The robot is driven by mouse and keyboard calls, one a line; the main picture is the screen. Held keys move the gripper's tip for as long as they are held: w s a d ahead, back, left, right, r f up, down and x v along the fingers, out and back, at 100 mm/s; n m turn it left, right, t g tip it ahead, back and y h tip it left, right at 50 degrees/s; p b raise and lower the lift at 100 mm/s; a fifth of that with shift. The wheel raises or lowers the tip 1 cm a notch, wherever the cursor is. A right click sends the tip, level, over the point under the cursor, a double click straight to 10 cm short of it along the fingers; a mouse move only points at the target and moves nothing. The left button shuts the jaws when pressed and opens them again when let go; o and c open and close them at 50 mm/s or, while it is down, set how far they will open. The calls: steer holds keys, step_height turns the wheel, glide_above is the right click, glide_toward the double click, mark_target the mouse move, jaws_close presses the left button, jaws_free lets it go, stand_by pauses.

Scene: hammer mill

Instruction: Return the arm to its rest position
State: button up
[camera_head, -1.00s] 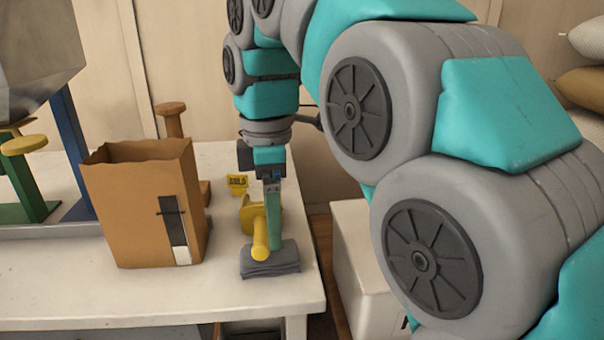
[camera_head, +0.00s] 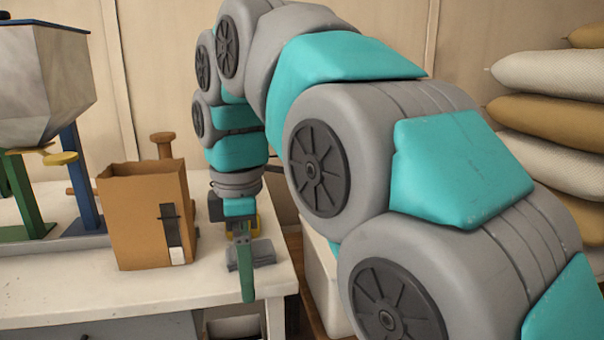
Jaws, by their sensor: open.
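My arm reaches from the lower right across the picture, with its wrist above the table's right end.
A brown paper bag (camera_head: 146,225) stands left of my gripper on the white table (camera_head: 70,296). The mill with its metal hopper (camera_head: 45,90) is at the far left. Stacked sacks (camera_head: 545,120) are at the right. A white box (camera_head: 322,290) stands beside the table, partly behind my arm.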

steer(key=s+d+f+m+g, duration=0.1)
steer(key=s+d+f+m, duration=0.4)
steer(key=d, duration=0.3)
steer(key=s+d+f+m, duration=0.2)
steer(key=d+f+m, duration=0.4)
steer(key=d, duration=0.2)
steer(key=s+d+f+m, duration=0.7)
steer(key=s+f+m, duration=0.2)
steer(key=s+f, duration=0.2)
steer(key=shift+s+d+m+g, duration=0.15)
steer(key=shift+s+m+g, duration=0.2)
steer(key=shift+s, duration=0.9)
steer(key=shift+o, duration=0.2)
